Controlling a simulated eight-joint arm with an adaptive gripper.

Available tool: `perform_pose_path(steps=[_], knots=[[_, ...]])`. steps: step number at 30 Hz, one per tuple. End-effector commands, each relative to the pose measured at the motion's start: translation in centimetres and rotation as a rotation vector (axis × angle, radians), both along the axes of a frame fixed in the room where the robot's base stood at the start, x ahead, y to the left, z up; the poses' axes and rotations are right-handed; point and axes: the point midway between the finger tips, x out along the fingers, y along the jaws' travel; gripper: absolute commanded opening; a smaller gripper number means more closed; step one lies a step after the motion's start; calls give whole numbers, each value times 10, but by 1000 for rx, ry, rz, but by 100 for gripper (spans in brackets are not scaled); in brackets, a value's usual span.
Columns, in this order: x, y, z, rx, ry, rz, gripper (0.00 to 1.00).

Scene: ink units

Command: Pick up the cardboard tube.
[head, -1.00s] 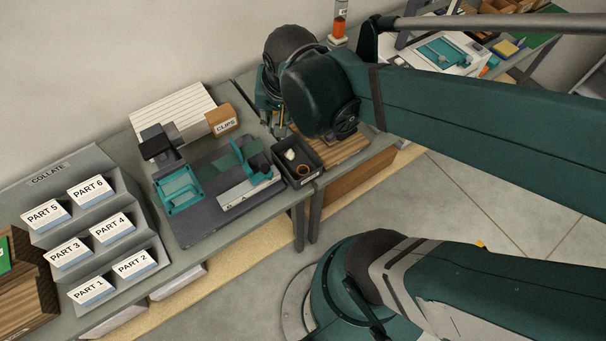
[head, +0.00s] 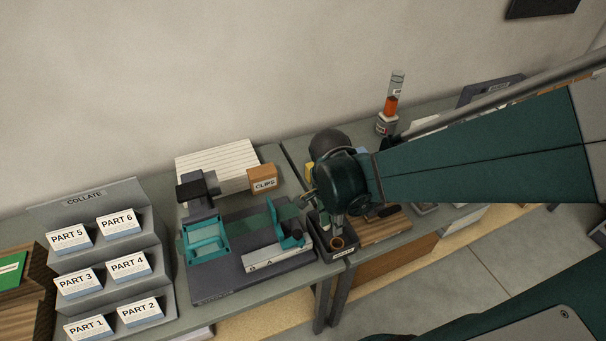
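A short brown round piece with an open top, which looks like the cardboard tube (head: 337,242), stands in a small dark bin (head: 322,246) at the front right corner of the left bench. My gripper (head: 325,212) is just above and behind the bin, below the dark green wrist of my arm. It is small and partly hidden by the wrist, so I cannot tell whether its fingers are open or shut. I see nothing clearly held. The back part of the bin is hidden by the gripper.
A grey and teal machine (head: 205,238) stands left of the bin, with a CLIPS box (head: 262,178) behind. A COLLATE rack (head: 85,200) is at the left. A wooden board (head: 378,228) lies right of the bin. An orange-filled cylinder (head: 391,105) stands at the back.

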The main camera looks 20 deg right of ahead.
Motion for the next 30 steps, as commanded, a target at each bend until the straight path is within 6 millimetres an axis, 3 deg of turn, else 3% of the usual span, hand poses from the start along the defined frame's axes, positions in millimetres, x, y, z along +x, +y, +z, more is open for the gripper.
perform_pose_path(steps=[17, 30], knots=[[-1, -2, -8, -1, 8, -31, 19], [-1, -4, -31, -1, 8, -30, 19]])
